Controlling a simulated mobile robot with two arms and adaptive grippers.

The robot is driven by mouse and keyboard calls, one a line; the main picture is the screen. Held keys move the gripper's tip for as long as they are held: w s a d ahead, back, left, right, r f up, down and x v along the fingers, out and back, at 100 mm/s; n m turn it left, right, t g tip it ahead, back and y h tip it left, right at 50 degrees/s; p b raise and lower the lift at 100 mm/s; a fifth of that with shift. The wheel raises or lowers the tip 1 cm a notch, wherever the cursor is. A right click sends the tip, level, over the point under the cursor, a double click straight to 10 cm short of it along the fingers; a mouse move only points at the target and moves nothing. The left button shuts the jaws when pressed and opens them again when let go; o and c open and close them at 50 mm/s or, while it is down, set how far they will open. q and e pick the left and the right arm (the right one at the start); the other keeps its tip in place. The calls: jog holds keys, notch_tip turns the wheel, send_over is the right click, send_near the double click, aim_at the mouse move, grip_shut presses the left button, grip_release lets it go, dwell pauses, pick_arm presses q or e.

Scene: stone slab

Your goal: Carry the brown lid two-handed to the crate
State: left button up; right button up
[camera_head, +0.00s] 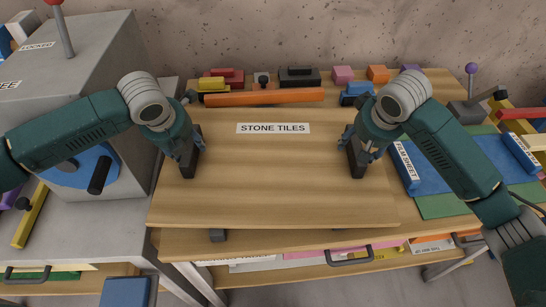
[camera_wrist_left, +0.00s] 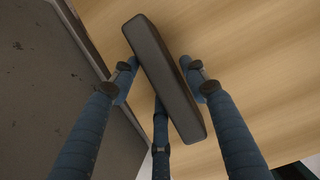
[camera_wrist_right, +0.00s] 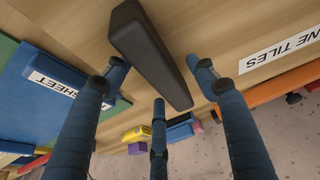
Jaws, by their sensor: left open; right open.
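I cannot pick out the crate for certain.
A grey machine (camera_head: 75,75) with a red-knobbed lever stands close on the left. An orange bar (camera_head: 264,97) and several coloured blocks lie behind the lid. A blue sheet (camera_head: 465,165) lies to the right.

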pick_arm(q)
jog(key=c, duration=1.1)
pick_arm(e)
jog(key=c, duration=1.1)
pick_arm(q)
grip_shut()
pick_arm(e)
grip_shut()
